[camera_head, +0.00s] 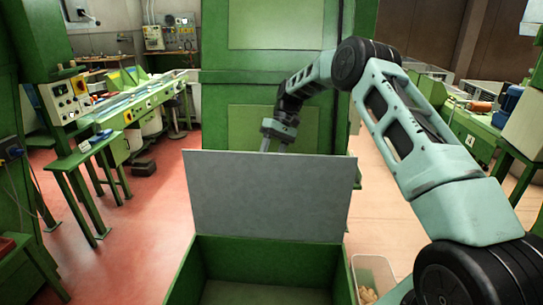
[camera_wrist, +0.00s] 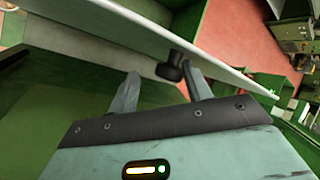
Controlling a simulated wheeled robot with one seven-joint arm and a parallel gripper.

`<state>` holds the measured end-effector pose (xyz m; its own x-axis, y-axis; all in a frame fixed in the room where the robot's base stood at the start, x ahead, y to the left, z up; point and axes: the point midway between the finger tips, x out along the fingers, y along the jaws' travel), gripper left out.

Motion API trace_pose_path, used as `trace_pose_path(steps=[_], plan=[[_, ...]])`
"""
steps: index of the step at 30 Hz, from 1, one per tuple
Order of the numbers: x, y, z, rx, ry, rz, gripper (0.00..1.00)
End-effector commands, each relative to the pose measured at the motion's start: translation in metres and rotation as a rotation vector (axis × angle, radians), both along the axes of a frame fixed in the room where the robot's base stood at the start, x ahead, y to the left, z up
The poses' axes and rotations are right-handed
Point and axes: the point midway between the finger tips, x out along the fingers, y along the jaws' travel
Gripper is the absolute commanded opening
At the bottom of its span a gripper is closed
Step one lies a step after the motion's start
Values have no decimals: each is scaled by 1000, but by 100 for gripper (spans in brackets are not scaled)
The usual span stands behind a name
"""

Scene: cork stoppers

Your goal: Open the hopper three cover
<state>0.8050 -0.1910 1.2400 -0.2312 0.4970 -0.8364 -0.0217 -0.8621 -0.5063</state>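The grey hopper cover (camera_head: 270,197) stands raised, nearly upright, at the far edge of the open green hopper (camera_head: 262,262) in the head view. In the wrist view the cover (camera_wrist: 130,30) crosses the picture as a pale slanting panel with a black knob (camera_wrist: 173,67) on it. My gripper (camera_head: 265,144) is behind the cover's top edge, and its fingertips are hidden there. In the wrist view my gripper (camera_wrist: 160,75) has its two fingers apart, with the knob just beyond and between the tips. I cannot tell whether a finger touches the cover.
A clear bin with cork stoppers (camera_head: 368,292) stands right of the hopper. A tall green machine (camera_head: 262,60) rises behind the cover. Green workbenches (camera_head: 140,108) with control boxes stand at left, and more machines at right. Red floor at left is mostly clear.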

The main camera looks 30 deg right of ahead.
Motion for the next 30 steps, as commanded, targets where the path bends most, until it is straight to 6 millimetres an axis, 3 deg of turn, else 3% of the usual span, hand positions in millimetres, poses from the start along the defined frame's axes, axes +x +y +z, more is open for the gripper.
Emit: trace_pose_path(steps=[16, 30], plan=[[5, -4, 9, 2, -7, 0, 49], [22, -43, 74, 2, -7, -1, 49]])
